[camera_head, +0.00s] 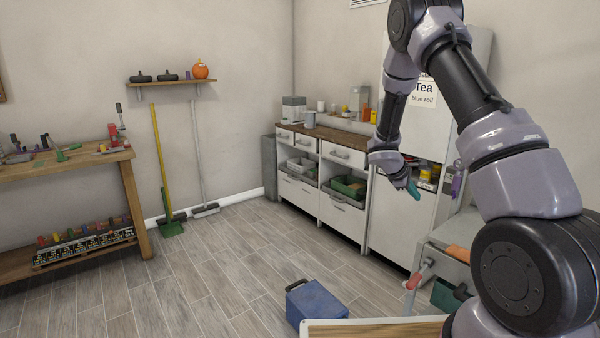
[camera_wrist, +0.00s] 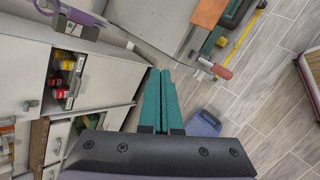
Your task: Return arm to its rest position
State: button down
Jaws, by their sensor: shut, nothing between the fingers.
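My arm (camera_head: 525,190) is raised on the right of the head view and bends over at the top, with its forearm hanging down. My gripper (camera_head: 413,190) points down in front of the white cabinets, its teal fingertips small in this view. In the wrist view the two teal fingers of my gripper (camera_wrist: 160,75) lie side by side, shut, with nothing between them.
White cabinets (camera_head: 340,195) with a wooden top stand behind my gripper. A grey rack (camera_head: 450,237) with a red-handled lever is close below right. A blue box (camera_head: 315,303) sits on the floor. A workbench (camera_head: 70,165) stands left. The middle floor is clear.

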jog(key=s+a+r+m+y, duration=0.2)
jog(key=s+r+m, duration=0.2)
jog(key=s+r, duration=0.5)
jog(key=s+a+r+m+y, duration=0.15)
jog(key=s+r+m, duration=0.35)
jog(key=r, duration=0.7)
jog(key=s+a+r+m+t+y, duration=0.2)
jog(key=s+a+r, duration=0.3)
jog(key=s, duration=0.5)
jog(key=s+a+r+m+t+y, duration=0.1)
jog(key=s+a+r+m+y, duration=0.3)
jog(key=s, duration=0.7)
notch_tip(320, 180, up, 2)
jog(key=shift+a+r+t+y, duration=0.2)
jog(key=shift+a+t+y, duration=0.25)
jog(key=shift+a, duration=0.4)
jog(key=shift+w, duration=0.15)
